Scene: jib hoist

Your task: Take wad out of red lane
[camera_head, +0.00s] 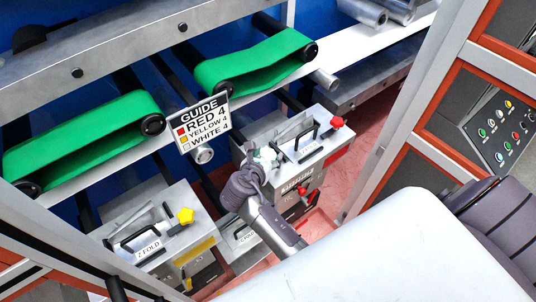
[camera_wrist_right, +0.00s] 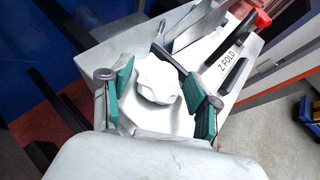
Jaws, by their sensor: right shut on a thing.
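My right gripper (camera_head: 263,158) is at the left end of the grey unit with the red knob (camera_head: 337,122), in the head view. In the right wrist view, a crumpled white wad (camera_wrist_right: 157,80) sits between the teal finger pads of my right gripper (camera_wrist_right: 160,92), which is shut on it. The wad is over the light top of the unit labelled Z FOLD (camera_wrist_right: 228,60). In the head view the wad is small and partly hidden by the fingers. My left gripper is not in view.
A guide sign (camera_head: 204,124) reads red 4, yellow 4, white 4. Green belts (camera_head: 255,65) run behind. A second Z FOLD unit with a yellow knob (camera_head: 186,216) stands at the lower left. A control panel (camera_head: 503,127) is at the right. Red floor shows between the frames.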

